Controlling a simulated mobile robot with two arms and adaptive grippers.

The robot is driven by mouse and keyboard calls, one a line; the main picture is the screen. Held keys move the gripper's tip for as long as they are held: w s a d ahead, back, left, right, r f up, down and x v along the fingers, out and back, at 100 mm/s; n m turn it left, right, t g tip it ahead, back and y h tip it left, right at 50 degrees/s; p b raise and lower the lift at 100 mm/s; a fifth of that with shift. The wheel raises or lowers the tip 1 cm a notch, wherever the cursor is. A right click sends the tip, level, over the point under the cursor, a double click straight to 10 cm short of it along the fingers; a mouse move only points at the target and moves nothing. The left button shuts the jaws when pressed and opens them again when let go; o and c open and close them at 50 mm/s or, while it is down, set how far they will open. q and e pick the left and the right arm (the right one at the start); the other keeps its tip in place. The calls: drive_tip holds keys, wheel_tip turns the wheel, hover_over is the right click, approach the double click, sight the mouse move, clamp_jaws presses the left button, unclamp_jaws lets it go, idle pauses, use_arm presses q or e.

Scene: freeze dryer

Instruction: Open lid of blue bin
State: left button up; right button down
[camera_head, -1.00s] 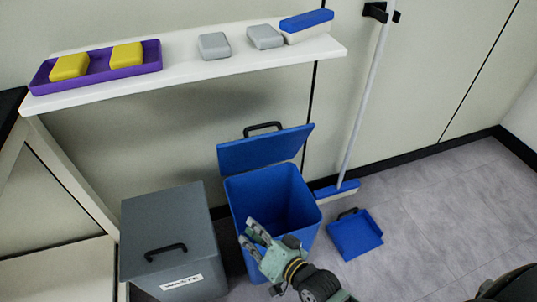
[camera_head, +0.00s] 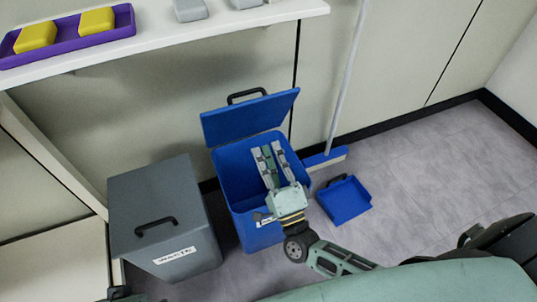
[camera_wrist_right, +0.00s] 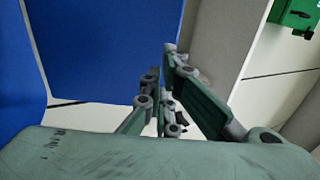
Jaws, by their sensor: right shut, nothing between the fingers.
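The blue bin (camera_head: 242,196) stands on the floor, its mouth uncovered. Its blue lid (camera_head: 252,117) is raised at the back, tilted up with its black handle (camera_head: 246,95) at the top. My right gripper (camera_head: 268,153) is over the bin's mouth, fingers pointing at the lid's lower part. It is shut and empty; I cannot tell whether it touches the lid. In the right wrist view, the fingers (camera_wrist_right: 165,75) are beside a blue panel that is the bin or its lid. My left gripper is not recognisable in these views.
A grey bin (camera_head: 160,215) with a closed lid stands close on the left. A blue dustpan (camera_head: 344,201) and a broom (camera_head: 326,158) are to the right. A white shelf (camera_head: 170,45) with a purple tray (camera_head: 70,43) runs above.

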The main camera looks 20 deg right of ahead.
sight(251, 108)
drive_tip(key=x, duration=1)
drive_tip(key=shift+w, duration=0.15)
use_arm(q)
drive_tip(key=shift+f, duration=0.15)
use_arm(e)
drive_tip(key=shift+r, duration=0.15)
drive_tip(key=w+p, duration=0.1)
drive_tip(key=w+r+g+p, duration=0.1)
drive_tip(key=p, duration=0.1)
drive_tip(key=shift+w+a+r+p, duration=0.1)
drive_tip(key=shift+w+r+p, duration=0.05)
drive_tip(key=shift+r+p, duration=0.15)
drive_tip(key=shift+x, duration=1.05)
drive_tip(key=shift+w, duration=0.55)
use_arm(q)
drive_tip(key=x, duration=0.5)
drive_tip(key=shift+d+f, duration=0.1)
drive_tip(key=shift+f, duration=0.3)
